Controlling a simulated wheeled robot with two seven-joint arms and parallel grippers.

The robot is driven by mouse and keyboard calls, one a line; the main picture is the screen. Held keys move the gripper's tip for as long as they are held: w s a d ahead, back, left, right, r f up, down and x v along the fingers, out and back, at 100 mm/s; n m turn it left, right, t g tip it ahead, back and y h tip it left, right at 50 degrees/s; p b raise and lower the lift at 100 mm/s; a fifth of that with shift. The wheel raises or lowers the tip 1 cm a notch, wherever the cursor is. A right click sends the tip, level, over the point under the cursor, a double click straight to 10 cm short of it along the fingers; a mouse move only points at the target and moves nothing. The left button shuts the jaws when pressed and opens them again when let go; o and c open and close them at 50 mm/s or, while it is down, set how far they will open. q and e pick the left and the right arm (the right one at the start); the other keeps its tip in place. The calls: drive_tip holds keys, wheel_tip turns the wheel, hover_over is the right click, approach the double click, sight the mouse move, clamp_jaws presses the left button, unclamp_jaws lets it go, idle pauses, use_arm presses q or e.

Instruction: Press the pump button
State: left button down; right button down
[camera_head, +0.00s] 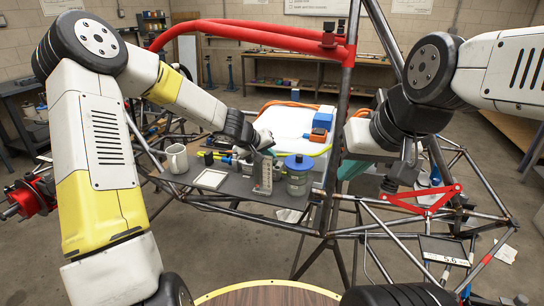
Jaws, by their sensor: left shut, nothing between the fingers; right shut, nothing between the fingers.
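My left gripper (264,148) is shut and empty, pointing down just above a small upright beige panel (262,178) with rows of small marks. Whether it touches the panel's top cannot be told. The panel stands on a grey tray (233,185) in the tube frame. A clear jar with a blue lid (299,163) stands just right of the panel. Behind, a blue box with an orange part (320,127) sits by a white tank (286,124). I cannot make out which part is the pump button. My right gripper (391,184) is shut and empty, at the right of the tray.
A white mug (177,158) and a flat white frame (210,179) are on the tray's left side. Dark upright tubes (346,90) and a red padded bar (250,32) stand between and above my arms. A red bracket (425,198) is below right of my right gripper.

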use_arm(q)
drive_tip(key=shift+s+d+f, duration=0.15)
drive_tip(key=shift+s+f, duration=0.3)
drive_tip(key=shift+s+d+r, duration=0.1)
drive_tip(key=shift+s+r, duration=0.05)
drive_tip(key=shift+r, duration=0.25)
drive_tip(key=shift+s+d+r, duration=0.1)
drive_tip(key=shift+r, duration=0.3)
drive_tip(key=shift+s+d+r, duration=0.1)
drive_tip(key=shift+d+r, duration=0.15)
drive_tip(key=shift+r, duration=0.5)
wheel_tip(320, 180, up, 3)
drive_tip(key=shift+a+f, duration=0.15)
drive_tip(key=shift+w+a+r, duration=0.2)
drive_tip(key=shift+a+r, duration=0.05)
drive_tip(key=shift+r, duration=0.35)
